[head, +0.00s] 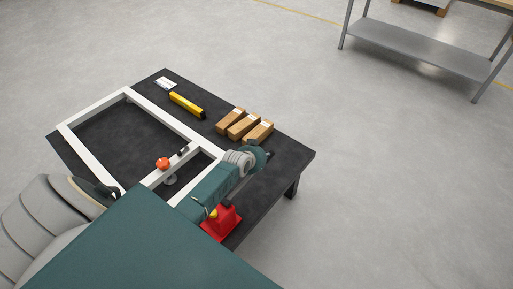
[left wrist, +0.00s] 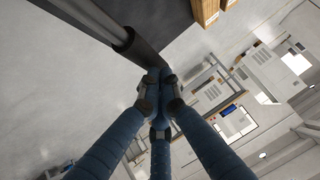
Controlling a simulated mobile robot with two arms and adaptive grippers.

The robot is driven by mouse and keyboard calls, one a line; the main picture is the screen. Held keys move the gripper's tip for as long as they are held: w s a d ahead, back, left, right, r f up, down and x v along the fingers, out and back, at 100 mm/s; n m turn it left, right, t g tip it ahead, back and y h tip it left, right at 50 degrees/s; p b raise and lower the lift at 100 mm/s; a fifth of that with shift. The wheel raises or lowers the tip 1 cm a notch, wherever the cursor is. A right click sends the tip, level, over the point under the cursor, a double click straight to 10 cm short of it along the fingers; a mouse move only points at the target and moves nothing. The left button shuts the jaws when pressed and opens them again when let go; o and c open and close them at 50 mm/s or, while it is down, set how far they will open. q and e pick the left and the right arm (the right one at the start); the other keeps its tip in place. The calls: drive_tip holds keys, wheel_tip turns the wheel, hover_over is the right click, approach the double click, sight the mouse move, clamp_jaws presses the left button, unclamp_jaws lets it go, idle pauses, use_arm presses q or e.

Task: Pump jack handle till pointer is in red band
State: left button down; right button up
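The red jack (head: 222,222) stands near the front edge of the dark table, partly covered by my teal arm parts. A small yellow part shows on it. The gauge pointer and red band cannot be made out. In the left wrist view, my left gripper (left wrist: 157,82) has its blue fingers drawn together at the tips. A thick grey bar with a black end (left wrist: 107,28) runs from the upper left to these fingertips; I cannot tell whether it is the jack handle or whether it is held. My right gripper is not seen.
On the dark table (head: 290,156) lie a white frame (head: 160,113) with an orange-red knob (head: 162,163), a yellow bar tool (head: 187,105), wooden blocks (head: 243,124) and a white card (head: 166,83). A grey shelf bench (head: 415,50) stands at the back right. The floor between is clear.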

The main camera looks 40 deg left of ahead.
use_arm(q)
drive_tip(key=shift+g, duration=0.3)
drive_tip(key=shift+w+d+f+b, duration=0.15)
drive_tip(key=shift+f+b, duration=1)
drive_tip(key=shift+f, duration=1.15)
drive_tip(key=shift+w+r+p, duration=0.15)
drive_tip(key=shift+r+p, duration=0.4)
drive_tip(key=shift+p, duration=0.05)
drive_tip(key=r+p, duration=0.3)
drive_tip(key=shift+w+d+r, duration=0.1)
drive_tip(key=shift+w+d, duration=0.15)
drive_tip(key=p+v, duration=0.1)
drive_tip(key=v, duration=0.9)
drive_tip(key=shift+w+r+p, duration=0.2)
drive_tip(key=shift+r+p, duration=0.05)
drive_tip(key=shift+p, duration=0.15)
